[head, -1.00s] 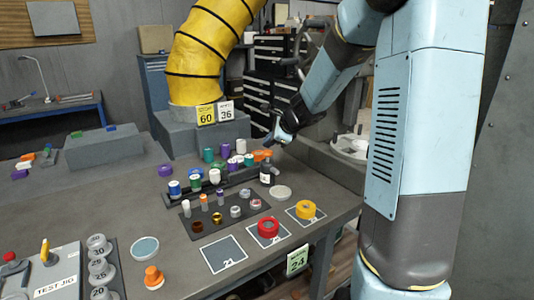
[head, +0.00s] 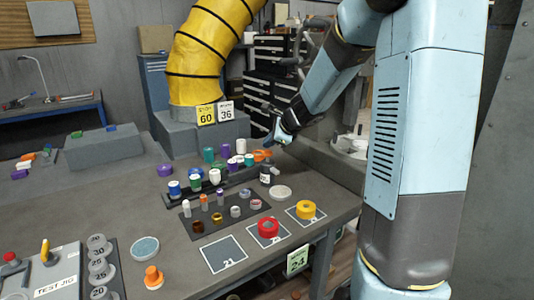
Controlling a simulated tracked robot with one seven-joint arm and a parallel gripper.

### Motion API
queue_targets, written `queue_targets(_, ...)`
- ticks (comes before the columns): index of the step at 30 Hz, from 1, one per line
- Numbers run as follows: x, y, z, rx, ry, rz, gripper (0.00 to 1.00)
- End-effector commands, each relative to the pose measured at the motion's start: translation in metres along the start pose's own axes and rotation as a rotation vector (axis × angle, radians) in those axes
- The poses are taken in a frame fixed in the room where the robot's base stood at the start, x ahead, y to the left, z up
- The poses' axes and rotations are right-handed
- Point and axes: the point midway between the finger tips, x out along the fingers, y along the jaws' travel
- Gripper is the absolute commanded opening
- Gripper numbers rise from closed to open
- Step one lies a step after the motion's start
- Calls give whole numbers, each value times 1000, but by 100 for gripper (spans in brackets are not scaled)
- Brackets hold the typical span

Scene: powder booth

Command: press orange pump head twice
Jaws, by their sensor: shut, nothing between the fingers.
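The orange pump head (head: 261,156) tops a small bottle (head: 266,175) with a dark lower part, standing upright at the back right of the bench. My gripper (head: 268,143) is shut and empty. It points down and left, with its fingertips just above or at the right side of the pump head. At this size I cannot tell whether they touch it.
A dark rack (head: 211,183) of several coloured caps and bottles stands just left of the bottle.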

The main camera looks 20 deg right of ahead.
Motion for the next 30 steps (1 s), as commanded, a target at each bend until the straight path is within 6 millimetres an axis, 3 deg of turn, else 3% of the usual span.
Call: queue_targets(30, 7, 5, -6, 0, 0, 0, 0)
